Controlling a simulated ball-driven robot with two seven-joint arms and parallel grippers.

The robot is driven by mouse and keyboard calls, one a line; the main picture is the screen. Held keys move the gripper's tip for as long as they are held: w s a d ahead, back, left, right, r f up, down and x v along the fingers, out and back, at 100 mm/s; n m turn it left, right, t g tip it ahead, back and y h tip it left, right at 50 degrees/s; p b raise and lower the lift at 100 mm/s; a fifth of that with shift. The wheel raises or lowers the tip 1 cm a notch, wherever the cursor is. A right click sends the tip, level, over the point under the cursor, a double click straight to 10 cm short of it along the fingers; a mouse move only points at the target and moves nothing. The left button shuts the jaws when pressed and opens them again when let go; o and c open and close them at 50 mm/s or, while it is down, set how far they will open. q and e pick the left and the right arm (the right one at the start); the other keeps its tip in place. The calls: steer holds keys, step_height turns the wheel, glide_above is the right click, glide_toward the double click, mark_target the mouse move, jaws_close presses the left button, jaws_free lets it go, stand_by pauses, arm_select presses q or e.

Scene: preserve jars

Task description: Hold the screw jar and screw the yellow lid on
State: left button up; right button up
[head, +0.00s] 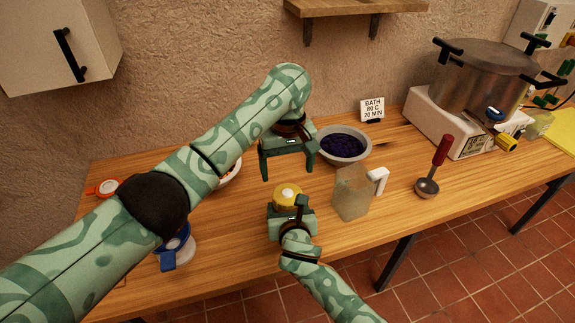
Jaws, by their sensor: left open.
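The yellow lid (286,193), with a pale centre, sits level near the middle of the table, just beyond my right gripper. The screw jar is not clearly visible; it appears hidden below the lid and behind that gripper. My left gripper (290,172) is open and empty, its fingers pointing down above and beyond the lid, apart from it. My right gripper (291,212) is low at the near side of the lid. Its fingers are mostly hidden, so its grip on the jar cannot be made out.
Close right stands a cloudy jug (351,194) with a white handle. A ladle (428,187) and a large pot (483,80) are at right.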

mark_target(288, 193)
arm_select(q)
steer(key=shift+f, duration=0.1)
stand_by(0.3)
steer(key=shift+f, duration=3.95)
steer(key=c, duration=1)
steer(key=m, duration=0.9)
steer(key=shift+m, duration=0.4)
